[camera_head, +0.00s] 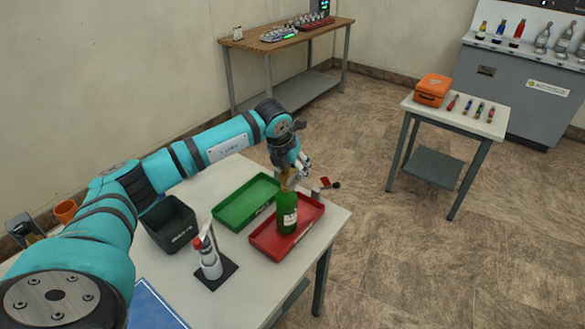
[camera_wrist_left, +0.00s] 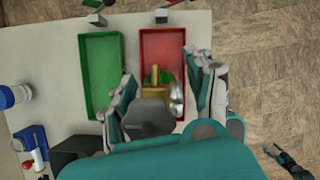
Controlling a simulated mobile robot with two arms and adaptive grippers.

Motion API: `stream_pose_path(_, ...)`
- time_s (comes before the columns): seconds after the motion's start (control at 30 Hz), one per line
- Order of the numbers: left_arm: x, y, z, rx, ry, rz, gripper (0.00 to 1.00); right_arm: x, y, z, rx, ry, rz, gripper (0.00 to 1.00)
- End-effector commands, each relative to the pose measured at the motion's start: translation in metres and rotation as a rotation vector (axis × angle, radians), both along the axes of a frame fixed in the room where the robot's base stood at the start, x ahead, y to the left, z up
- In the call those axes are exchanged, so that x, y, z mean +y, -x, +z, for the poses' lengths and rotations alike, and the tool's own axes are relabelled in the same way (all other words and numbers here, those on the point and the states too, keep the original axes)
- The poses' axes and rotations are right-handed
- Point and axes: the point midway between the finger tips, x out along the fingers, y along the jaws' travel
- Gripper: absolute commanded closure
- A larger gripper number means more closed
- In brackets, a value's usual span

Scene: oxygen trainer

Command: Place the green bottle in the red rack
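The green bottle (camera_head: 287,213), with a white label and a gold neck, looks upright over the red rack (camera_head: 262,244), a shallow red tray at the table's right. Its base appears inside the rack, but I cannot tell whether it touches the floor. My left gripper (camera_head: 293,171) is at the bottle's top. In the left wrist view, the fingers of the left gripper (camera_wrist_left: 162,98) are spread wide on both sides of the bottle's gold top (camera_wrist_left: 152,80), which lies in front of the red rack (camera_wrist_left: 161,45).
A green tray (camera_head: 238,208) lies left of the red rack. A dark bin (camera_head: 169,225) and a white bottle with a red cap (camera_head: 209,262) on a dark pad stand further left. A small red and black item (camera_head: 329,184) is near the table's far edge.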

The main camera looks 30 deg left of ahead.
Motion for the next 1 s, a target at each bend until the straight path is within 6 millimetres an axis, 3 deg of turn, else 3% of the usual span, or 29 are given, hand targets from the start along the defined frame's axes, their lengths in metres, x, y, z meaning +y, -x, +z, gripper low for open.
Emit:
stream_pose_path(0.37,0.0,0.0,0.004,0.0,0.0,0.0,0.35,0.002,0.0,0.003,0.001,-0.003,-0.001,0.43)
stream_pose_path(0.47,0.0,0.003,0.01,-0.003,-0.001,-0.001,0.35,0.003,0.0,-0.004,0.001,-0.003,-0.001,0.43)
stream_pose_path(0.8,-0.001,0.03,0.074,-0.006,-0.001,-0.002,0.35,0.003,0.0,-0.029,0.001,-0.003,-0.001,0.43)
stream_pose_path(1.0,-0.002,0.042,0.103,-0.002,0.001,0.0,0.35,0.003,0.0,-0.036,0.001,-0.003,0.0,0.43)
